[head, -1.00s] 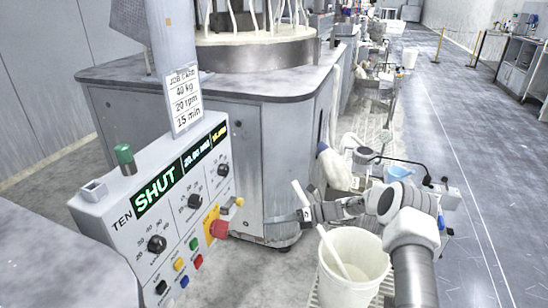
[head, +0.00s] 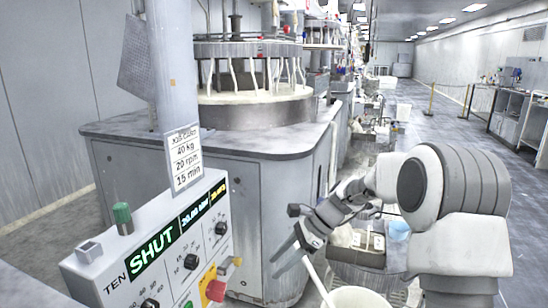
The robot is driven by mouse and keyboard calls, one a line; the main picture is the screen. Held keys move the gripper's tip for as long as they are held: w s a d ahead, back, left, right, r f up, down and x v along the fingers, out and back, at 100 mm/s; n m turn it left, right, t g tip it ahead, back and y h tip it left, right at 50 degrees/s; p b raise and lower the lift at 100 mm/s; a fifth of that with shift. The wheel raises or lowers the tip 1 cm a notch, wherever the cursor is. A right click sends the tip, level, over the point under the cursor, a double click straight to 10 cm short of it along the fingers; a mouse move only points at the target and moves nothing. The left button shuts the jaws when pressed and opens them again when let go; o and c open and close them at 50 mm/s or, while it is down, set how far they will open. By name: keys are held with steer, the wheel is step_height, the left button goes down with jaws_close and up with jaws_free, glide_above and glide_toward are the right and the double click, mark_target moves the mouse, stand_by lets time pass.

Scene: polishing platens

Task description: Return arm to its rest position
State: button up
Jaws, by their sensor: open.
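My gripper (head: 284,233) is at the end of my arm, which reaches in from the right in the head view. Its dark jaws are open and hold nothing that I can see. It hangs in front of the grey machine cabinet, to the right of the control panel (head: 160,245).
The polishing machine (head: 225,155) with its round platen fills the middle. A job card (head: 184,160) hangs on the post. A dark-rimmed tray (head: 357,247) with pale items lies behind my arm. The aisle floor (head: 425,120) at the right is open.

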steer(key=s+d+r+n+t+h, duration=0.2)
steer(key=s+d+r+n+h, duration=0.1)
steer(key=s+r+n, duration=0.4)
steer(key=s+d+r+n+t+h, duration=0.1)
steer(key=s+d+r+n+h, duration=0.2)
steer(key=s, duration=0.5)
steer(key=s+d+r+n+t+h, duration=0.1)
steer(key=s+d+n+t, duration=0.15)
steer(key=s, duration=0.45)
steer(key=s+d+r+n+t+h, duration=0.1)
steer(key=s+d+r+n, duration=0.1)
steer(key=s+d+n, duration=0.3)
step_height(320, 180, up, 19)
steer(key=s+m+p, duration=0.1)
steer(key=p, duration=1.8)
steer(key=shift+a+p, duration=0.3)
steer(key=shift+a, duration=0.15)
steer(key=shift+a, duration=0.15)
